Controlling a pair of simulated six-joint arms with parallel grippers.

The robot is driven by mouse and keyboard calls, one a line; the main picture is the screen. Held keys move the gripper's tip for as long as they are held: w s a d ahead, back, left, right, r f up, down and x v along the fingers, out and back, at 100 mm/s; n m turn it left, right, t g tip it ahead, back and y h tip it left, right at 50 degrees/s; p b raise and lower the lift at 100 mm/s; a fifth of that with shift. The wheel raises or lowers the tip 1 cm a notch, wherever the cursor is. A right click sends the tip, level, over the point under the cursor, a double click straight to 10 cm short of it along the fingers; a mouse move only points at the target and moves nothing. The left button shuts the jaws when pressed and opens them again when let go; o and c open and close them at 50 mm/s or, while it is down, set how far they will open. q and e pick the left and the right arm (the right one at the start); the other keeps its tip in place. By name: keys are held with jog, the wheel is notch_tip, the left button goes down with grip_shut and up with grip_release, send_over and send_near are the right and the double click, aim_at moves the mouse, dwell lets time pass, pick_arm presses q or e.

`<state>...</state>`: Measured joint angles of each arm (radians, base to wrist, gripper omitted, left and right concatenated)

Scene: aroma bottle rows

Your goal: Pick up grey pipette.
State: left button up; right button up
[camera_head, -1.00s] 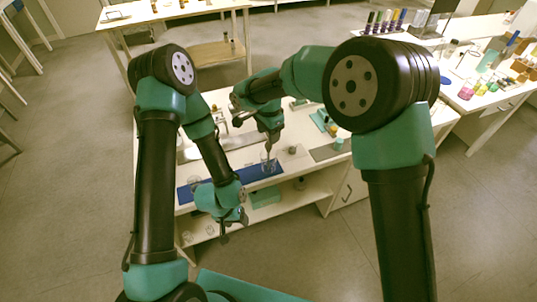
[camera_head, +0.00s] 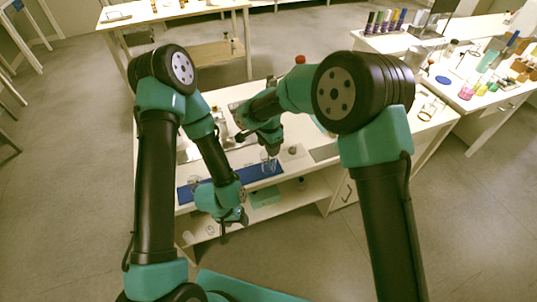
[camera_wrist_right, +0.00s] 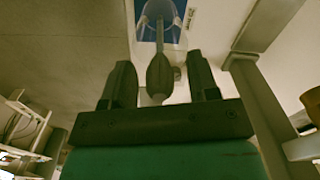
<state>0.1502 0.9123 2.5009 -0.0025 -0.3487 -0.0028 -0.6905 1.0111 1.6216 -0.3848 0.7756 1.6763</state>
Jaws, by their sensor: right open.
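The grey pipette (camera_wrist_right: 160,75) shows in the right wrist view, bulb nearest the camera, its thin stem running into a clear glass beaker (camera_wrist_right: 178,12). My right gripper (camera_wrist_right: 160,62) is open, with one finger on each side of the bulb and gaps at both sides. In the head view the right gripper (camera_head: 271,150) is just above the beaker (camera_head: 268,166), and the pipette is too small to make out there. My left gripper (camera_head: 232,224) hangs in front of the table's near edge, and its jaw opening is unclear.
The beaker stands on a blue strip (camera_head: 240,179) along the white table (camera_head: 293,162). Another glass (camera_head: 195,182) is at the strip's left end. A small grey round object (camera_head: 292,150) lies right of the beaker. A lower shelf (camera_head: 300,197) is below.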

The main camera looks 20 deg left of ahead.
dwell(0.5)
jog(key=c, duration=0.7)
